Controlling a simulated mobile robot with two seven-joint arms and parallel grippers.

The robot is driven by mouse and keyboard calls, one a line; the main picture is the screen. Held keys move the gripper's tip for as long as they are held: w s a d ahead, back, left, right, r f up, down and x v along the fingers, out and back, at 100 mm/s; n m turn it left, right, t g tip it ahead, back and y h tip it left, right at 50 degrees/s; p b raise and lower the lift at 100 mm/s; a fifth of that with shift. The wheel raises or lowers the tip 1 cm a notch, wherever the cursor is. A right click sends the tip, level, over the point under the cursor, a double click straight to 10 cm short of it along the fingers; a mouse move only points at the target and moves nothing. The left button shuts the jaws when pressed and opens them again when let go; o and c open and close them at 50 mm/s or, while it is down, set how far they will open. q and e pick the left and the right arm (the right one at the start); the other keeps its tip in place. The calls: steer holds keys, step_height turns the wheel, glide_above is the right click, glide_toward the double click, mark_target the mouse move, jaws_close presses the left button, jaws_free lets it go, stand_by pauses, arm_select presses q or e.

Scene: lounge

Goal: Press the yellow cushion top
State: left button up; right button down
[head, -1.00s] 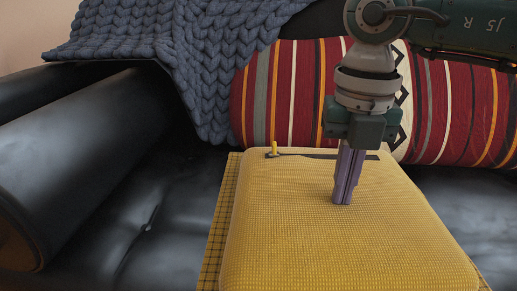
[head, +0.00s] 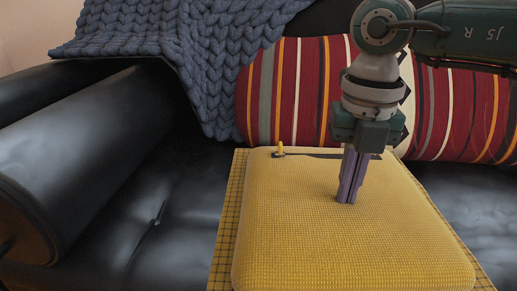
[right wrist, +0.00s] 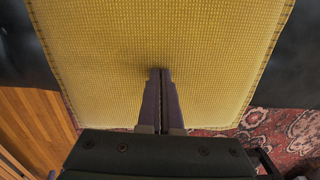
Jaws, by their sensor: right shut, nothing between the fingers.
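The yellow cushion (head: 300,230) lies flat on the black sofa, on a checked yellow cloth (head: 225,215). My right gripper (head: 346,200) points straight down over the cushion, right of its middle. Its purple fingers are shut with nothing between them. The fingertips are at or very close to the cushion top; I cannot tell for certain whether they touch. In the right wrist view the shut fingers (right wrist: 159,72) end over the yellow cushion (right wrist: 110,40), with a dark shade beside the tips. My left gripper is not in view.
A striped red bolster (head: 300,90) lies behind the cushion. A blue knitted throw (head: 195,60) hangs over the sofa back. A small yellow-topped piece (head: 281,149) sits at the cushion's far edge. The black sofa (head: 140,190) is bare at left.

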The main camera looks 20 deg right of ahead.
steer(key=r, duration=0.1)
steer(key=r+p, duration=0.1)
steer(key=r, duration=0.1)
steer(key=r+p, duration=0.1)
steer(key=r, duration=0.1)
steer(key=shift+s+a+r, duration=0.1)
steer(key=shift+a, duration=0.2)
arm_select(q)
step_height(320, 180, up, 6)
steer(key=p, duration=0.3)
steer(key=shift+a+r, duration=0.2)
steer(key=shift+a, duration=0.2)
arm_select(e)
step_height(320, 180, up, 6)
steer(key=shift+d+r, duration=0.25)
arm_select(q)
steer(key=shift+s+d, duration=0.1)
